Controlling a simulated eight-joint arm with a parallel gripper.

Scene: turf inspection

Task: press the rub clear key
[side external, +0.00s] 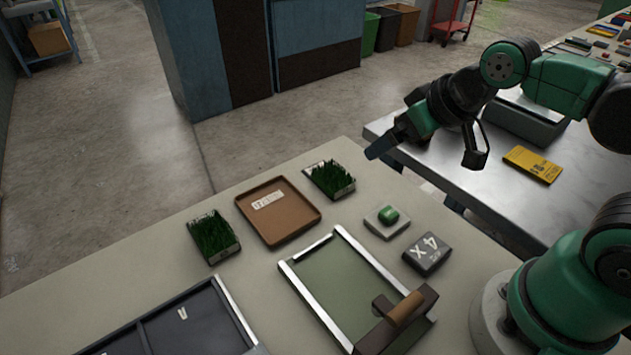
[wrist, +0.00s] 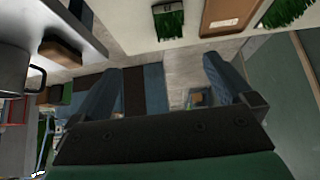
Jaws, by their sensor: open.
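A green rounded key (side external: 388,214) sits on a small pale square base on the bench, in the side external view. I can read no words on it, so I cannot confirm that it is the rub clear key. My gripper (side external: 427,154) is raised above the bench's far right edge, behind the key and apart from it. Its jaws are spread and empty. In the wrist view, my gripper (wrist: 165,85) shows two blue-grey fingers wide apart with only floor and cabinets between them. The green key is not visible in the wrist view.
A framed green panel (side external: 345,280) with a wooden-handled tool (side external: 405,309) lies in front. A brown tray (side external: 300,228) and two grass samples (side external: 213,238) (side external: 331,180) are to the left. A metal table (side external: 480,185) stands behind.

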